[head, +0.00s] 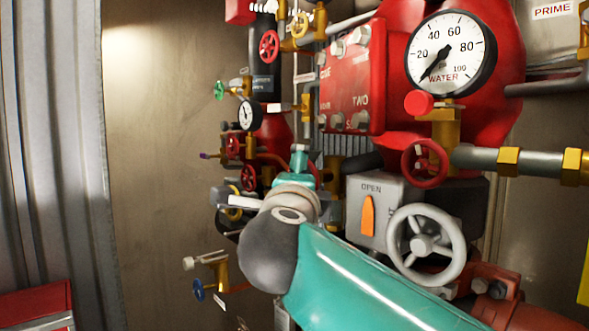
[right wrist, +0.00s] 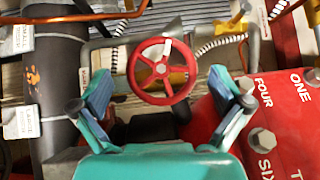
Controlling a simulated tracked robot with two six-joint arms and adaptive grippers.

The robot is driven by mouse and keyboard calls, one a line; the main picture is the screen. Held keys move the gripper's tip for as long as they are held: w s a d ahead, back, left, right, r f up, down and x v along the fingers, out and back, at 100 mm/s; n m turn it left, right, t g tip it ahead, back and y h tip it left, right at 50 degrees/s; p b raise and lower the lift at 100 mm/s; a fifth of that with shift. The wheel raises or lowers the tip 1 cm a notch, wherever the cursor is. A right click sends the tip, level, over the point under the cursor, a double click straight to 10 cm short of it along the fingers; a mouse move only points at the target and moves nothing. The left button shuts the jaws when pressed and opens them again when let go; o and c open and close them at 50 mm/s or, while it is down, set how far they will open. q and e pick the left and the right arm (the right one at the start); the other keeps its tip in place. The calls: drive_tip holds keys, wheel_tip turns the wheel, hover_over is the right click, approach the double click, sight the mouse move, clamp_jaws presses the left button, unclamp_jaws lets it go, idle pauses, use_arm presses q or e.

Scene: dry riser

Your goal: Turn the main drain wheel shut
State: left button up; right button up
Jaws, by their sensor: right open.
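Several handwheels show, and I cannot read which one is labelled main drain. In the right wrist view a red spoked wheel (right wrist: 163,70) with a pale hub faces me, between the open teal fingers of my right gripper (right wrist: 162,77). The fingers look apart from its rim; the depth gap is unclear. In the head view my right arm reaches in from the lower right, and its gripper (head: 301,163) is mostly hidden behind the wrist. A large grey wheel (head: 426,244) and a red wheel (head: 426,163) sit right of it. My left gripper is out of view.
A red valve box (head: 352,82) with bolts stands close beside my right gripper, also in the wrist view (right wrist: 262,110). A water gauge (head: 450,52), a grey box marked OPEN (head: 372,190) and brass pipework (head: 508,161) crowd the right. The left wall (head: 165,150) is bare.

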drive_tip(key=shift+w+d+r, duration=0.1)
drive_tip(key=shift+w+d, duration=0.05)
drive_tip(key=shift+w, duration=1)
